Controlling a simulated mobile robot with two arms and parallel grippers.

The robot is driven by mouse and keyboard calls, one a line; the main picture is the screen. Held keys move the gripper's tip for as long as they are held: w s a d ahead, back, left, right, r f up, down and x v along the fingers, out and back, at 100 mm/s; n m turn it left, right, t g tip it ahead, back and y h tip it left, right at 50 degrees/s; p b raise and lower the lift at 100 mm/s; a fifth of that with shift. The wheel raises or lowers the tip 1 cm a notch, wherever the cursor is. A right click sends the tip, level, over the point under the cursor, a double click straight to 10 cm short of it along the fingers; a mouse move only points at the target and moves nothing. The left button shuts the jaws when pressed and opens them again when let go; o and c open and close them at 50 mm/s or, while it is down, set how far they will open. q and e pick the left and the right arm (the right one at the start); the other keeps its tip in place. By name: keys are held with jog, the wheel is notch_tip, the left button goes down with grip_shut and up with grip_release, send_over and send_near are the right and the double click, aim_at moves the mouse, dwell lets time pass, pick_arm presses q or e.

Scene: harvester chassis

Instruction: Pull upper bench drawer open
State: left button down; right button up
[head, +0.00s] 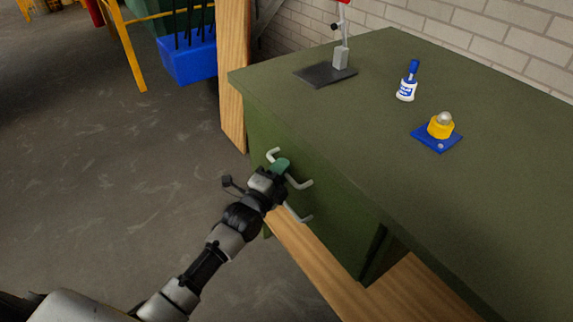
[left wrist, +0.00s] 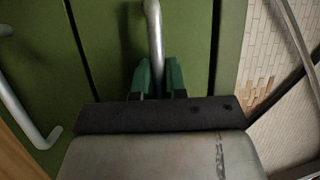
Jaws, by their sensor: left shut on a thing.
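The green bench (head: 335,125) has drawers on its side, and their fronts look flush with the bench. The upper drawer's grey bar handle (head: 300,183) sits just below the bench top. My left gripper (head: 280,166), with green fingertips, is at this handle. In the left wrist view the handle (left wrist: 153,35) runs down between the two fingertips (left wrist: 157,80), which are shut on it. The gripper hides part of the handle in the head view. My right gripper is not in view.
A lower drawer handle (head: 297,214) is just below my gripper; it also shows in the left wrist view (left wrist: 28,122). A wooden shelf (head: 310,262) runs beneath. The floor (head: 130,150) at left is clear.

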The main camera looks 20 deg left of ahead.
pick_arm(q)
jog(key=s+a+p, duration=0.7)
jog(key=s+a, duration=0.8)
jog(key=s, duration=0.5)
jog(key=shift+s+a+p, duration=0.15)
jog(key=shift+a+p, duration=0.15)
jog(key=shift+a, duration=0.1)
jog(key=c, duration=1.2)
grip_release()
jog(key=b+v, duration=0.1)
jog(key=v, duration=0.9)
jog(key=shift+s+a, duration=0.1)
jog(key=shift+s, duration=0.3)
